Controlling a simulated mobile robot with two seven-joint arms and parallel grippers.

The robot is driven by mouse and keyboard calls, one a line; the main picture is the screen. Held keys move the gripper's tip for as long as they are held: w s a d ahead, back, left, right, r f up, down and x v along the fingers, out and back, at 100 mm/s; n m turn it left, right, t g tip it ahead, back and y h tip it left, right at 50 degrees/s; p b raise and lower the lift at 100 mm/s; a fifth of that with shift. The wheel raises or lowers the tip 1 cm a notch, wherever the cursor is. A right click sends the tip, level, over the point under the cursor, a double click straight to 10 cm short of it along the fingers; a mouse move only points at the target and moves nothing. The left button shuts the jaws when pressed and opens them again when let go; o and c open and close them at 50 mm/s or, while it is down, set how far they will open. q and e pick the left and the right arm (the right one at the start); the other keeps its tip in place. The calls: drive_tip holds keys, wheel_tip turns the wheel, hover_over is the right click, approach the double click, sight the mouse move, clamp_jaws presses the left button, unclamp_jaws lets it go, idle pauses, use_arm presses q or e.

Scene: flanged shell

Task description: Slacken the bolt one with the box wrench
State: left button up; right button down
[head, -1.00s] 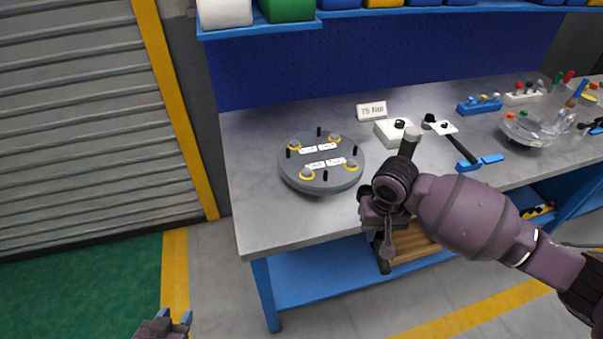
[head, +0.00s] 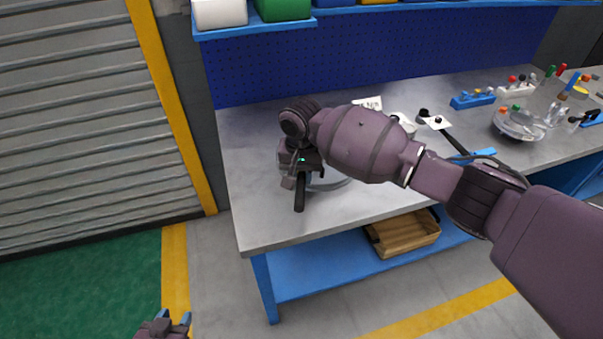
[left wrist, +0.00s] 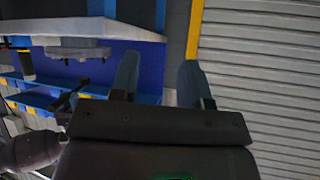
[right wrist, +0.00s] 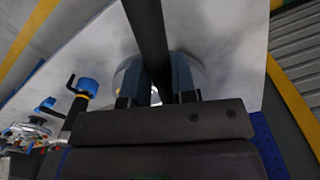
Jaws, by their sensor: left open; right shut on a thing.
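The round grey flanged shell (head: 335,184) sits at the left of the bench top, mostly hidden by my right arm in the head view. Only part of its rim shows there, and bolt one cannot be made out. My right gripper (head: 303,168) is over the shell, shut on the dark handle of the box wrench (head: 300,195). The handle also runs between the fingers in the right wrist view (right wrist: 150,35); the wrench's ring end is hidden. My left gripper (head: 172,320) is open and empty, low in front of the bench; its fingers stand apart in the left wrist view (left wrist: 158,78).
A wooden crate (head: 405,235) is on the lower shelf. The bench's front left is clear.

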wheel_tip(320, 180, down, 5)
drive_tip(key=shift+f+b, duration=0.1)
drive_tip(key=shift+b, duration=0.6)
drive_tip(key=shift+p, duration=0.75)
idle(0.6)
drive_tip(key=shift+f+b, duration=0.65)
drive_tip(key=shift+f, duration=0.7)
idle(0.8)
drive_tip(key=shift+d, duration=0.1)
